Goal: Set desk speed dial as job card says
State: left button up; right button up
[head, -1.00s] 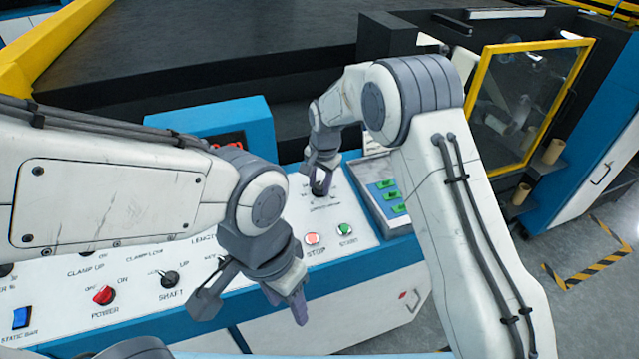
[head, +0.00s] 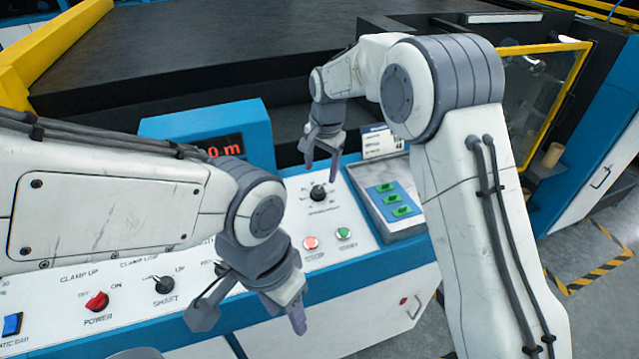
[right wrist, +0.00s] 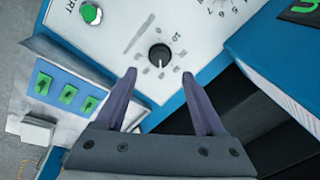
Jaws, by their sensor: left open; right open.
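The speed dial (head: 318,192) is a black knob on the white desk panel, with small print below it. In the right wrist view the dial (right wrist: 160,55) has a pale pointer mark toward the picture's bottom and numbers around it, too small to read surely. My right gripper (head: 321,165) is open and empty above the dial, apart from it; its fingertips (right wrist: 159,75) frame the space just below the knob in the wrist view. The job card (head: 382,142) is probably the white card behind the green buttons; its print is unreadable. My left gripper (head: 250,320) is open and empty at the desk's front edge.
Red (head: 311,243) and green (head: 344,233) push buttons sit in front of the dial. A box with green switches (head: 390,198) is at its right. A blue display housing (head: 215,135) with red digits stands behind left. The red power switch (head: 96,301) is at left.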

jog(key=shift+s+d+r, duration=0.1)
jog(key=shift+s+r, duration=0.05)
jog(key=shift+r, duration=0.65)
jog(key=shift+s+d+r, duration=0.1)
jog(key=shift+r, duration=0.7)
jog(key=s+a+r+n, duration=0.1)
jog(key=s+r+n, duration=0.15)
jog(key=s, duration=0.55)
jog(key=s+a+r+n, duration=0.1)
jog(key=s+n, duration=0.3)
jog(key=s, duration=0.4)
jog(key=s+d+f+n, duration=0.1)
jog(key=s+n, duration=0.3)
jog(key=s, duration=0.6)
jog(key=s+d+f+n+g, duration=0.1)
jog(key=s+d+f+n, duration=0.1)
jog(key=s, duration=0.8)
jog(key=d+n, duration=0.1)
jog(key=d, duration=0.1)
jog(key=shift+s+d+f+n+g, duration=0.15)
jog(key=shift+s+d+n+g, duration=0.05)
jog(key=shift+d+n+g, duration=0.15)
